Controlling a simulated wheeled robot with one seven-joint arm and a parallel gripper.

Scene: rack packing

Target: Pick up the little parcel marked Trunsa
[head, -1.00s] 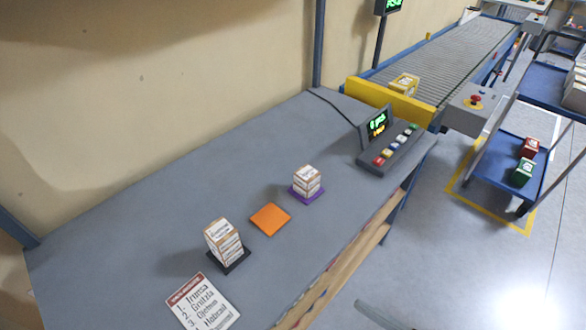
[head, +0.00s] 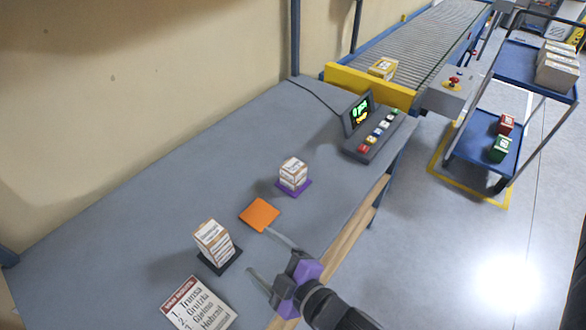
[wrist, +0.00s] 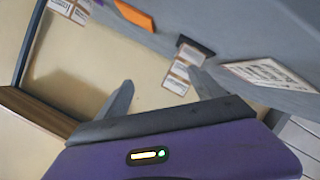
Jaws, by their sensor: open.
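One stack of little white-and-brown parcels (head: 213,243) stands on a black pad (head: 222,264) at the near part of the table. It also shows in the wrist view (wrist: 178,76), close to one fingertip. Another stack of little parcels (head: 293,172) stands on a purple pad (head: 294,188) farther back. The labels are too small to tell which parcel is marked Trunsa. My gripper (head: 260,252) is open and empty, over the table's front side, right of the near stack. Its spread fingers also show in the wrist view (wrist: 162,77).
A bare orange pad (head: 260,214) lies between the stacks. A printed list (head: 198,308) with Trunsa first lies in front. A button console (head: 373,137) sits at the back right, before a conveyor (head: 430,50). A blue cart (head: 490,165) stands right. The table's left part is clear.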

